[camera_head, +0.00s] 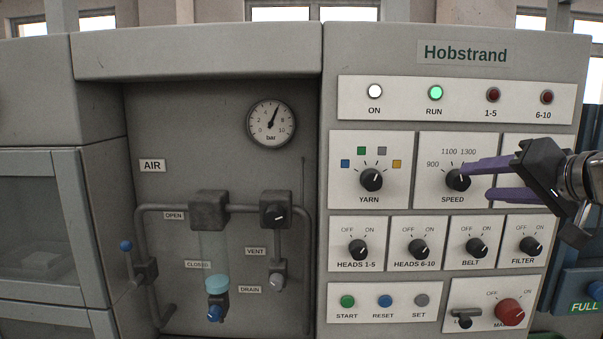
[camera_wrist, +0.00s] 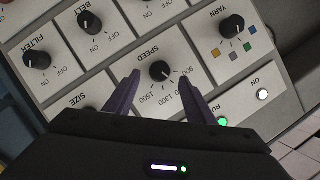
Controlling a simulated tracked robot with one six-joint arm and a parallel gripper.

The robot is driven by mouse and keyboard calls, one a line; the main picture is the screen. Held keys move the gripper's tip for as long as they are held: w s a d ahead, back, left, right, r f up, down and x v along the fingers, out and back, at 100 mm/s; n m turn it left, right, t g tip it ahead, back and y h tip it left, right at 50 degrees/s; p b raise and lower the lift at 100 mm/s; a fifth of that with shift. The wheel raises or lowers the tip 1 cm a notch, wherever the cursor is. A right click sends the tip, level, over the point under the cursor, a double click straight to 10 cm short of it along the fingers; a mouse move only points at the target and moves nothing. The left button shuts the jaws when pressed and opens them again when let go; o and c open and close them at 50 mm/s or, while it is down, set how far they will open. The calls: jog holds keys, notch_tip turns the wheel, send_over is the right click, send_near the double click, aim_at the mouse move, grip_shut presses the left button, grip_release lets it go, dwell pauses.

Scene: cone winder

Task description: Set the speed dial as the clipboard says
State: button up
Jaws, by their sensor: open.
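The speed dial (camera_head: 458,180) is a round black knob on a white plate, with 900, 1100 and 1300 readable around it. In the wrist view the speed dial (camera_wrist: 161,71) lies between my two purple fingers, and 1500 also shows. Its white mark appears to point between 900 and 1300; the exact setting is unclear. My gripper (camera_head: 476,182) is open, coming from the right, its upper finger overlapping the dial's right side. It also shows in the wrist view (camera_wrist: 159,62). I cannot tell whether a finger touches the dial. No clipboard is in view.
The yarn dial (camera_head: 371,180) is left of the speed dial, and the belt dial (camera_head: 477,248) and filter dial (camera_head: 530,245) are below. The green RUN lamp (camera_head: 435,93) is lit above. A red main knob (camera_head: 509,312) is low right. My gripper covers much of the size plate.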

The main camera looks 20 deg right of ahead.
aim_at(464, 182)
jog(key=shift+x, duration=2.4)
jog(key=shift+d, duration=0.1)
jog(key=c, duration=1)
